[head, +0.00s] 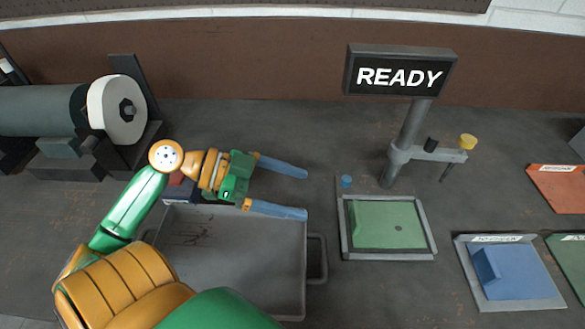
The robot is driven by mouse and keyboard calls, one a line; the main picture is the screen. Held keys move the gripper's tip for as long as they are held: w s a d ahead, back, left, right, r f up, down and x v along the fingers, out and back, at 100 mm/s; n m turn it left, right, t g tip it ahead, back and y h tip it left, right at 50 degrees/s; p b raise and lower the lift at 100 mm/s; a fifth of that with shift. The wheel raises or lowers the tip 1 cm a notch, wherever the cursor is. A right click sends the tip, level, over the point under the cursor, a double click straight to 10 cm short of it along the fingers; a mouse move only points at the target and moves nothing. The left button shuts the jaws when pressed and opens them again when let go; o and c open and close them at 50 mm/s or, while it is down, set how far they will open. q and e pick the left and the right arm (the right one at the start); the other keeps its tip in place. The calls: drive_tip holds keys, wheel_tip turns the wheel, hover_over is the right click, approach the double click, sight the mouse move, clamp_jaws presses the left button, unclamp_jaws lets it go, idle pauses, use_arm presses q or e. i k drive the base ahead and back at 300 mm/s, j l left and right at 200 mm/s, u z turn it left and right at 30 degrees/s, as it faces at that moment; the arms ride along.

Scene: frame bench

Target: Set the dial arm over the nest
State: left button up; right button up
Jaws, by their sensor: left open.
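The dial arm (435,154) is a short grey bar clamped on an upright grey post (408,130). It points right, behind the nest's back right corner, and carries a dial with a yellow top (467,142) and a thin dark stem at its outer end. The nest (432,240) is a grey square frame with a green block (385,224) in it. A small blue peg (346,181) stands at its back left corner. My left gripper (306,193) is open and empty, its blue fingers pointing right, left of the nest. My right gripper is not in view.
A grey bin (235,250) with a side handle sits below my left gripper. A READY sign (400,75) tops the post. A blue block (510,270) lies on a tray at right, near a red tray (560,188). A roller machine (118,108) stands back left.

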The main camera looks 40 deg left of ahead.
sight(430, 152)
drive_tip(key=k, duration=1.5)
